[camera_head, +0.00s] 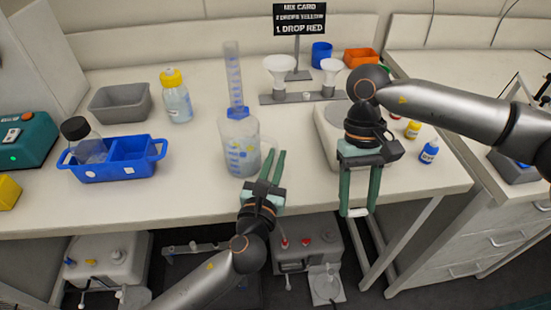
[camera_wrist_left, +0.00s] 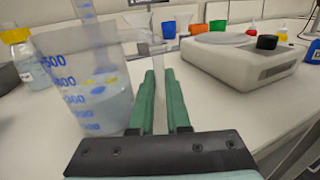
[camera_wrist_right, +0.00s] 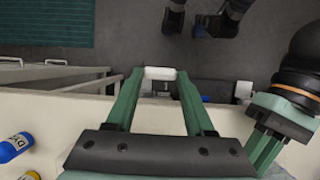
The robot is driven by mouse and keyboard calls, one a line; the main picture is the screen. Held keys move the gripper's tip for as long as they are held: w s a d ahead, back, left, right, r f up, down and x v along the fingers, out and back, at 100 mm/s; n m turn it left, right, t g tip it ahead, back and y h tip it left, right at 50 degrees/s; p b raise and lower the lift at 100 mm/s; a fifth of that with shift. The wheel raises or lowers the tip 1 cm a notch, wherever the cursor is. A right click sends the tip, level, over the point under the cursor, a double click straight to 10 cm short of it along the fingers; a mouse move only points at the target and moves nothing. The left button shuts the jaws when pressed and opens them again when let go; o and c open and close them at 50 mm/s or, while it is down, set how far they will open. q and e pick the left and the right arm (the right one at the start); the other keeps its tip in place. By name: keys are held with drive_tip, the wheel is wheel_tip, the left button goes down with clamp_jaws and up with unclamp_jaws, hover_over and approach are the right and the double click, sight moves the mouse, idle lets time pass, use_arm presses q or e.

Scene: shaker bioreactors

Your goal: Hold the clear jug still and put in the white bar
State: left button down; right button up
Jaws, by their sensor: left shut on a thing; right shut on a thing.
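The clear jug (camera_head: 240,155) stands upright on the white bench, with blue graduations and pale blue liquid inside. It also shows at the left of the left wrist view (camera_wrist_left: 95,90). My left gripper (camera_head: 267,164) is at the jug's right side, shut on its clear handle (camera_wrist_left: 157,55). My right gripper (camera_head: 357,208) points down beyond the bench's front edge, to the right of the jug. It is shut on the small white bar (camera_wrist_right: 160,73), held between its fingertips and clear of any surface.
A measuring cylinder (camera_head: 233,75) stands behind the jug. Two funnels sit in a rack (camera_head: 300,97) behind. A white device (camera_head: 333,130) stands right of the jug, partly behind my right arm. A blue tray (camera_head: 125,172) holding a bottle is on the left.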

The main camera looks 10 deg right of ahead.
drive_tip(key=w+a+r+m+t+y, duration=0.2)
drive_tip(key=w+a+r+m+t, duration=0.2)
drive_tip(key=w+a+r+m, duration=0.7)
drive_tip(key=w+a+r+m+t+y, duration=0.1)
drive_tip(key=w+a+r+m+t, duration=0.5)
drive_tip(key=m, duration=1)
wheel_tip(320, 180, down, 7)
drive_tip(key=s+a+g, duration=0.1)
drive_tip(key=g, duration=0.1)
drive_tip(key=shift+f, duration=0.15)
drive_tip(key=o, duration=1.4)
drive_tip(key=shift+c, duration=0.2)
drive_tip(key=v, duration=1.2)
